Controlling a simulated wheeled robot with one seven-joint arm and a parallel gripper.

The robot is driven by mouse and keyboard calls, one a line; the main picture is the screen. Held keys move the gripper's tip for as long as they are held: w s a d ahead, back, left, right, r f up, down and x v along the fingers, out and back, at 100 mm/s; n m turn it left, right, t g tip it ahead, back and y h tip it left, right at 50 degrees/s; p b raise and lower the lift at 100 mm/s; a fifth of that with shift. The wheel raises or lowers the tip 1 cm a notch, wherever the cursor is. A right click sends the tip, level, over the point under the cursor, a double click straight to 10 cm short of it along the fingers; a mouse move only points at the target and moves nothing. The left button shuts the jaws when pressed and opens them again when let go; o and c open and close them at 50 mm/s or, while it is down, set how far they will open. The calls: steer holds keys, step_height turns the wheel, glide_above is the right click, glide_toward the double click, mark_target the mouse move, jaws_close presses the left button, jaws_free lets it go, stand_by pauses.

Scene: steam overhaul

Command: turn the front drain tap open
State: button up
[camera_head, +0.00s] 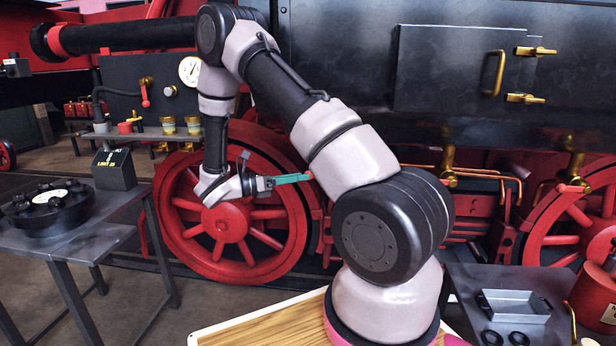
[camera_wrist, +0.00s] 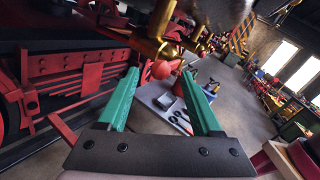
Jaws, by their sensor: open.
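My gripper (camera_head: 292,179), with green fingers, points right in the head view, in front of the red-wheeled engine. In the wrist view its fingers (camera_wrist: 160,72) are spread apart with nothing held. A brass drain tap (camera_wrist: 163,35) with a red ball knob (camera_wrist: 161,70) lies ahead; the knob shows between the fingertips, seemingly beyond them. In the head view one brass tap (camera_head: 448,167) sits under the dark cylinder casing, just right of my arm, its lower part partly hidden. Another brass tap (camera_head: 574,168) with a red knob is farther right. I cannot tell from the views which is the front one.
A side table (camera_head: 95,238) with a black round part stands at left. A gauge bench (camera_head: 150,133) is behind. A dark table (camera_head: 535,325) with a metal tray (camera_head: 514,306) stands at lower right. Red wheels (camera_head: 232,222) and copper pipes (camera_head: 490,172) line the engine.

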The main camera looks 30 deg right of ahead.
steer(key=shift+s+d, duration=0.2)
steer(key=shift+d, duration=1.85)
jaws_close()
steer(key=shift+w+a+r, duration=0.1)
